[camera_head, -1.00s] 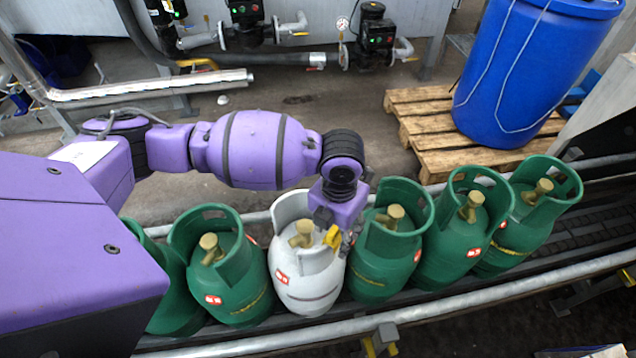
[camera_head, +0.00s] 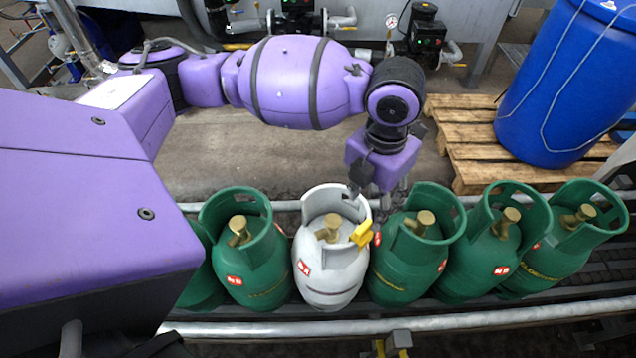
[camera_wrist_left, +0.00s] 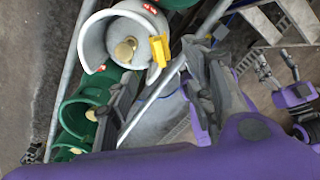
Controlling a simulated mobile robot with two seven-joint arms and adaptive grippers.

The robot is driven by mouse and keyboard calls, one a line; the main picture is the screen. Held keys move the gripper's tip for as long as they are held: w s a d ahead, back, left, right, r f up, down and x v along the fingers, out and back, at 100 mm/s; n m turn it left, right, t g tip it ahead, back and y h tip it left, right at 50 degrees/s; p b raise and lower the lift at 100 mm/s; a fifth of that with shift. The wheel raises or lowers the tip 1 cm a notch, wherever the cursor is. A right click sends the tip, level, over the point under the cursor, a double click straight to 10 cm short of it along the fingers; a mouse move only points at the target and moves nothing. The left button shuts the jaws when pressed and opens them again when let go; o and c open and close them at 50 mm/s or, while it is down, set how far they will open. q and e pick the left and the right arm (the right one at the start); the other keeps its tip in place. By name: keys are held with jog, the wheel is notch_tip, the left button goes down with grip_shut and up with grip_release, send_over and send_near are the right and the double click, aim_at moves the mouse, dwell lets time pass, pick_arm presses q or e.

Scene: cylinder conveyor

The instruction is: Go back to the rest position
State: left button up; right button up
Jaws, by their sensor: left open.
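My left gripper (camera_head: 378,200) hangs from the purple arm in the head view, above and just behind the row of cylinders. It is open and empty. In the left wrist view its dark fingers (camera_wrist_left: 195,75) show right of the white cylinder's collar, apart from the valve. The white cylinder (camera_head: 330,270) stands upright on the conveyor, with a brass valve and a yellow tag (camera_head: 362,234) at its collar. The tag also shows in the left wrist view (camera_wrist_left: 159,50).
Several green cylinders (camera_head: 415,262) stand on both sides of the white one. The conveyor's front rail (camera_head: 470,318) runs below them. A blue barrel (camera_head: 560,85) stands on a wooden pallet (camera_head: 470,150) at the back right. Bare floor lies behind the row at left.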

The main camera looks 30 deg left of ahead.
pick_arm(q)
jog(key=shift+r, duration=0.15)
dwell(0.4)
jog(key=s+d+f+n+t+h, duration=0.1)
jog(key=s+d+f+n+h, duration=0.4)
jog(key=s+f+n, duration=1.05)
jog(key=s+a+f+n+y, duration=0.3)
jog(key=s+a+n+y, duration=0.3)
jog(key=s+a+n, duration=1.3)
jog(key=w+d+f+n+t+p, duration=0.1)
jog(key=w+d+f+t, duration=0.2)
jog(key=w, duration=0.4)
jog(key=w+d+f+n+t+h+p, duration=0.1)
jog(key=w+d+f+n+t, duration=0.1)
jog(key=w+d+f+t, duration=0.2)
jog(key=shift+w+f+t, duration=0.3)
jog(key=shift+w+f, duration=0.4)
jog(key=shift+w, duration=0.65)
pick_arm(e)
jog(key=shift+w+a+r, duration=0.1)
jog(key=shift+w+r, duration=0.1)
jog(key=shift+r, duration=0.4)
jog(key=shift+w+a+r, duration=0.1)
jog(key=shift+w+r, duration=0.1)
jog(key=shift+r, duration=0.4)
jog(key=shift+w+a, duration=0.1)
jog(key=shift+w, duration=0.1)
